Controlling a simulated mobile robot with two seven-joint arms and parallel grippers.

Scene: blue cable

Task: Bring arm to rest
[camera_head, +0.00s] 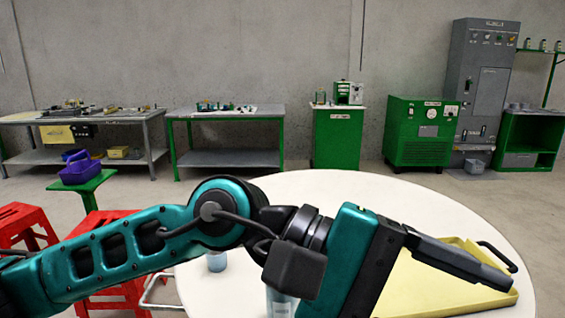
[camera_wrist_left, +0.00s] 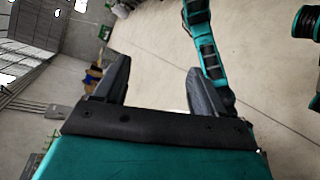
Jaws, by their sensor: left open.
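My left arm comes in from the left of the head view and stretches across, in front of the round white table (camera_head: 330,185). My left gripper (camera_head: 503,280) points to the right, in front of the yellow tray (camera_head: 455,295) in the picture. Its fingers overlap from this side. In the left wrist view the left gripper (camera_wrist_left: 159,66) has its two dark fingers apart, with nothing between them. My right gripper is not in view. No blue cable can be made out.
The tray has a dark handle (camera_head: 497,255) at its right. A bluish cup (camera_head: 217,262) and a clear cup (camera_head: 282,304), partly hidden by my arm, are on the table. Red stools (camera_head: 20,222) stand at left. Green benches and cabinets line the back wall; the floor between is open.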

